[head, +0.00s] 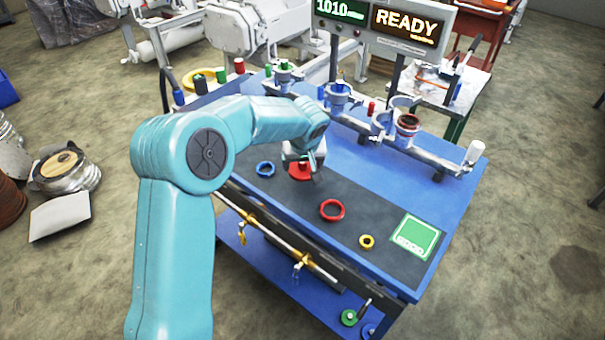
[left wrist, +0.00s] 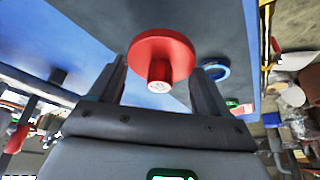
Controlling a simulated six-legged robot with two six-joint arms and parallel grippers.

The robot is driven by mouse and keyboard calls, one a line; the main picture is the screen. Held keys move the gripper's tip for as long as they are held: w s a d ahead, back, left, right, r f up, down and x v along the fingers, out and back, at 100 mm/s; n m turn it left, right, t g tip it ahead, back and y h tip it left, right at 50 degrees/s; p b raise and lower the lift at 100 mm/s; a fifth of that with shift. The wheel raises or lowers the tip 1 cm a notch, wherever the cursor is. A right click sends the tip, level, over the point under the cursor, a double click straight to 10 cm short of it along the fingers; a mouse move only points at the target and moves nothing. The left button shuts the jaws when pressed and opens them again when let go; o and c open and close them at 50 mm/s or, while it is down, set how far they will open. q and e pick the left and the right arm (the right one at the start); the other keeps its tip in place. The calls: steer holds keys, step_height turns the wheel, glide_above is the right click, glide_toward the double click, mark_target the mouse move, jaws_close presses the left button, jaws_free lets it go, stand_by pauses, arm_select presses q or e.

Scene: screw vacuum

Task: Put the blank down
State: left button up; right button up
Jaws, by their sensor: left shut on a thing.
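The blank is a red disc with a short knob (head: 299,174), seen under my left gripper at the rear of the dark mat (head: 280,205) on the blue bench. In the left wrist view the blank (left wrist: 160,52) shows its wide red flange and its stem with a pale end between the fingers. My left gripper (head: 304,160) is shut on the blank. I cannot tell whether the disc touches the mat. My right gripper is not in view.
A blue ring (head: 265,169), a red ring (head: 332,210) and a small yellow ring (head: 367,241) lie on the mat. A green pad (head: 416,238) is at its right end. Metal pipework with clamps (head: 400,135) runs along the back. A display (head: 405,25) reads READY.

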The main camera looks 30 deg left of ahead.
mark_target(303, 170)
arm_select(q)
step_height(303, 170, down, 4)
steer(key=shift+f, duration=0.2)
steer(key=shift+r, duration=0.1)
steer(key=shift+s, duration=0.1)
steer(key=shift+b, duration=0.3)
steer(key=o, duration=1.1)
steer(key=shift+f, duration=0.2)
steer(key=shift+c, duration=0.2)
steer(key=shift+r, duration=0.55)
steer(key=v, duration=1.1)
steer(key=shift+s+r, duration=0.15)
steer(key=shift+d, duration=0.15)
